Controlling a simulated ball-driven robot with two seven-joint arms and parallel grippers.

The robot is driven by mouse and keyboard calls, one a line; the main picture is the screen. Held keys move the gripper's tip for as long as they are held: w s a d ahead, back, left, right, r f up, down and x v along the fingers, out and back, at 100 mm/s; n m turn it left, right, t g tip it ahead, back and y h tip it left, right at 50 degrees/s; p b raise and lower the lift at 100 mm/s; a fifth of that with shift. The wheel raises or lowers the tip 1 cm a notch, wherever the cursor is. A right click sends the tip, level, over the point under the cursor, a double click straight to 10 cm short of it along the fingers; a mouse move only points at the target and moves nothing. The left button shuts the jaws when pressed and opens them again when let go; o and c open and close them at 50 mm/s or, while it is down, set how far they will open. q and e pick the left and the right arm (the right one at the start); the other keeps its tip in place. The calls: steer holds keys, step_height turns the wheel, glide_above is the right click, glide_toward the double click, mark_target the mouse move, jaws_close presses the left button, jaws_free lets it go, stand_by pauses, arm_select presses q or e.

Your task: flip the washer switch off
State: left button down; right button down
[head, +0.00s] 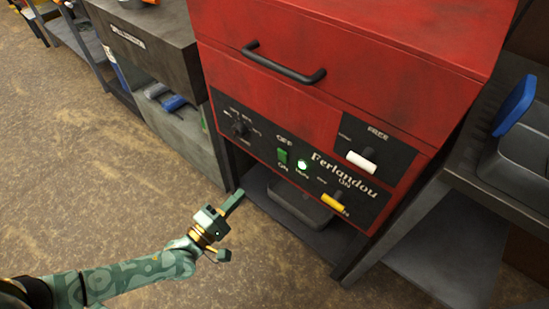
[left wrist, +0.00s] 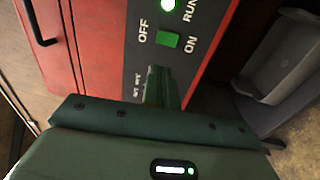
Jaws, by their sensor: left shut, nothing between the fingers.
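The red washer (head: 300,70) has a dark front panel with a small green switch (head: 282,156) between the words OFF above and ON below. The switch shows larger in the left wrist view (left wrist: 167,40), where its tilt is hard to tell. A green lamp (head: 302,165) beside it is lit; it is marked RUN in the left wrist view (left wrist: 167,8). My left gripper (head: 238,196) is shut and empty, in front of the washer and below left of the switch in the head view. Its fingers (left wrist: 163,88) point toward the panel, apart from the switch. My right gripper is not in view.
The panel also carries a dark knob (head: 240,127), a white lever (head: 361,161) and a yellow lever (head: 333,202). A black handle (head: 283,66) juts out above. A grey tray (head: 300,205) sits under the washer. A workbench (head: 150,40) stands left; open floor lies in front.

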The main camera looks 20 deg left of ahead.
mark_target(280, 154)
arm_select(q)
steer(key=shift+w+f, duration=0.1)
steer(key=shift+w, duration=0.05)
